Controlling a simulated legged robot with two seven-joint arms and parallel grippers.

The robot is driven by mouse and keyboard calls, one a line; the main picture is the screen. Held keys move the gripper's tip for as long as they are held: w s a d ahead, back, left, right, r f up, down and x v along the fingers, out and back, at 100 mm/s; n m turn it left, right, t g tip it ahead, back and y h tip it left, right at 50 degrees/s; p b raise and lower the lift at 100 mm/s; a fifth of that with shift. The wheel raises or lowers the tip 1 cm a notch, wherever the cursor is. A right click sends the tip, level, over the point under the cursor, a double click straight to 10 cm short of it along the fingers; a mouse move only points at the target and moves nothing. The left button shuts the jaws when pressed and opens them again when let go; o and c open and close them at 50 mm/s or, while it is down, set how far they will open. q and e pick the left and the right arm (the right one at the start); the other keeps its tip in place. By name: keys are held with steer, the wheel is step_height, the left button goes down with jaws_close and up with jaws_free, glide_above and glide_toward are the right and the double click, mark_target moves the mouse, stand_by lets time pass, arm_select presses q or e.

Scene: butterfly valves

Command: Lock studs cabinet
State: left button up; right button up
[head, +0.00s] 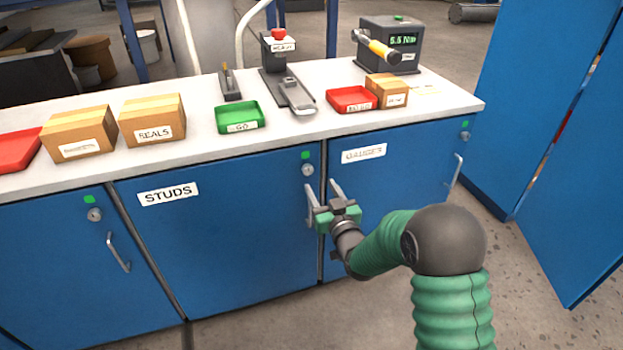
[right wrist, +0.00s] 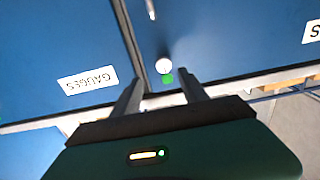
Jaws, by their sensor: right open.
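The blue STUDS cabinet door (head: 225,235) is shut, under the white worktop. Its round silver lock (head: 307,170) is near the door's upper right corner, below a green square (head: 305,155); its grey handle (head: 310,207) is below the lock. My right gripper (head: 323,187) is open and empty, in front of the door's right edge beside the handle. In the right wrist view the picture is upside down: the lock (right wrist: 164,66) and green square (right wrist: 167,79) show between and just beyond the open fingers. Contact with the door cannot be told. My left gripper is not in view.
The GAUGES door (head: 385,190) adjoins on the right, another blue door (head: 60,265) on the left. The worktop (head: 190,165) carries boxes, a green tray (head: 240,118), red trays and devices. A tall blue cabinet (head: 550,130) stands at right. The floor in front is clear.

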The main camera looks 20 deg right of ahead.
mark_target(309, 171)
steer(key=w, duration=0.3)
steer(key=w+a+b, duration=0.1)
steer(key=w, duration=0.2)
steer(key=shift+w+a, duration=0.2)
steer(key=shift+w, duration=0.15)
steer(key=shift+w+a+r, duration=0.15)
steer(key=shift+w+a, duration=0.1)
steer(key=shift+w, duration=0.05)
steer(key=shift+d, duration=0.75)
steer(key=shift+c, duration=1.4)
steer(key=shift+a, duration=0.45)
jaws_close()
steer(key=shift+d, duration=0.15)
